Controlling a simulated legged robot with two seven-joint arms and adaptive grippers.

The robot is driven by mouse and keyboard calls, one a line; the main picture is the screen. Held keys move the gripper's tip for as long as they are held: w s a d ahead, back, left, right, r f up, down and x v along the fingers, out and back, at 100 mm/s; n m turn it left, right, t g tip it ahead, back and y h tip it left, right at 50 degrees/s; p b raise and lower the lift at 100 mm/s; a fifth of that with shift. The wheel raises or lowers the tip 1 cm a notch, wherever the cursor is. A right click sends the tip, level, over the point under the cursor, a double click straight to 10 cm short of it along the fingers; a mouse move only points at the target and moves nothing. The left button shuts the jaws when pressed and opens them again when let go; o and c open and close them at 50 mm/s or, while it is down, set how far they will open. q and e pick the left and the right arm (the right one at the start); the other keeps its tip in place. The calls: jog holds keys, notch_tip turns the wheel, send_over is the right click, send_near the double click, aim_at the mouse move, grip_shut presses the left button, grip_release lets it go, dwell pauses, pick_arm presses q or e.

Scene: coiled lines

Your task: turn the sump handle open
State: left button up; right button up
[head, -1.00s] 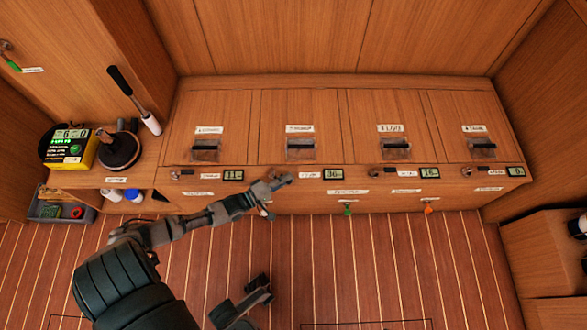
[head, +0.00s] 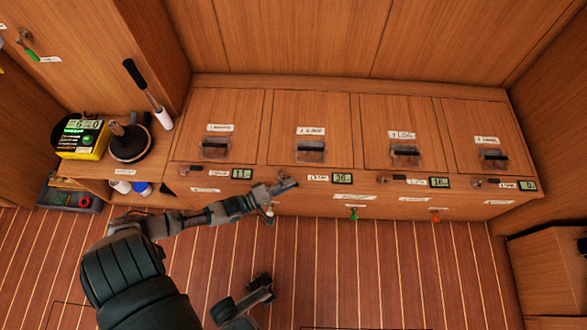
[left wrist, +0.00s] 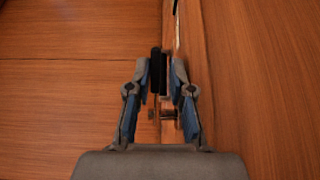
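The bench front (head: 300,200) has a row of small turn handles, each with a label and a small display. My left gripper (head: 289,184) is at the second one from the left, beside its label (head: 318,178) and display reading about 30. I take this for the sump handle, though the label is too small to read surely. In the left wrist view, a black handle grip (left wrist: 155,70) stands between the fingers (left wrist: 160,75), which lean inward and seem closed on it. A metal fitting lies behind it. The gripper hides most of this handle in the head view.
Other handles show at the left (head: 183,170), centre right (head: 388,179) and right (head: 482,182). Hinged lids with clear-backed latches (head: 310,152) lie above. A green tag (head: 353,214) and an orange one (head: 435,216) hang below. A yellow meter (head: 80,138) sits on the left shelf.

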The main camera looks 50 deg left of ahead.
pick_arm(q)
jog(key=s+a, duration=0.1)
jog(key=s, duration=0.8)
jog(key=shift+s+a, duration=0.25)
jog(key=shift+s, duration=0.1)
jog(key=shift+c, duration=0.3)
